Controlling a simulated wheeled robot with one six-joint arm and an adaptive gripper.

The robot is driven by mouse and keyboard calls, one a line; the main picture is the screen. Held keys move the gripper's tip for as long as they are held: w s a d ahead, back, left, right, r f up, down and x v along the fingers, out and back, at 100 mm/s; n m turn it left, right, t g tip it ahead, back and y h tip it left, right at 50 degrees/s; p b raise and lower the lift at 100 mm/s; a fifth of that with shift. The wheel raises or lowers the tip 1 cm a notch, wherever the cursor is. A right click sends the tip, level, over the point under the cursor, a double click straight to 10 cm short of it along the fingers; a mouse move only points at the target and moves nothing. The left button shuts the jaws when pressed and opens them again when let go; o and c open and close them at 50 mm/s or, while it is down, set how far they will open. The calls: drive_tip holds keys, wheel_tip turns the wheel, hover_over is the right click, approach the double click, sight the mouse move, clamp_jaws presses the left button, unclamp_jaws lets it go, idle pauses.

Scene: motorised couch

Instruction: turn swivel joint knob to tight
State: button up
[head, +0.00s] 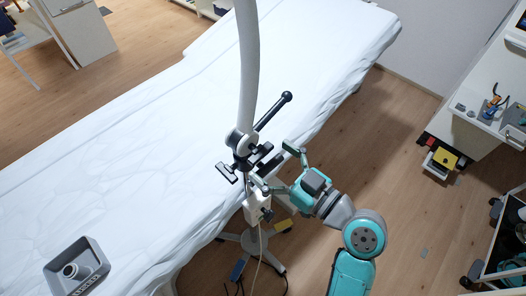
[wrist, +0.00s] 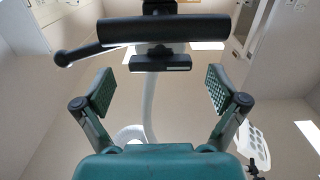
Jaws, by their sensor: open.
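The swivel joint (head: 240,143) is a grey round hub on the pale upright post at the couch's near edge. A long black lever (head: 273,110) with a ball end rises from it to the right. Black bar-shaped handles (head: 227,172) sit just below the hub; I cannot tell which is the knob. My gripper (head: 274,166) is open and empty, just right of and below the joint. In the wrist view a thick black bar (wrist: 150,30) and a smaller black block (wrist: 160,64) lie ahead, beyond my open fingertips (wrist: 161,90). Neither finger appears to touch them.
The couch (head: 130,130) with its white cover fills the left and middle. A grey tray (head: 77,268) lies on it at lower left. A wheeled stand base (head: 250,243) with cables is below the joint.

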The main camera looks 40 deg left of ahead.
drive_tip(key=d, duration=0.9)
drive_tip(key=shift+s, duration=0.3)
drive_tip(key=s+d+f+m+t+h, duration=0.2)
drive_tip(key=d+f+m+t+h, duration=0.3)
drive_tip(key=d+f+m, duration=0.3)
drive_tip(key=s+d+f+m+t+h, duration=0.2)
drive_tip(key=d+f+m+t+h, duration=0.35)
drive_tip(key=d+f, duration=0.35)
drive_tip(key=s+d+r+m+t+h, duration=0.1)
drive_tip(key=s+d+m+h, duration=0.1)
drive_tip(key=s+d, duration=0.4)
drive_tip(key=s+d+r+m+t+h, duration=0.2)
drive_tip(key=s+d+h, duration=0.3)
drive_tip(key=s, duration=0.8)
drive_tip(key=shift+s+d+r, duration=0.15)
drive_tip(key=shift+d, duration=0.35)
drive_tip(key=shift+h, duration=0.25)
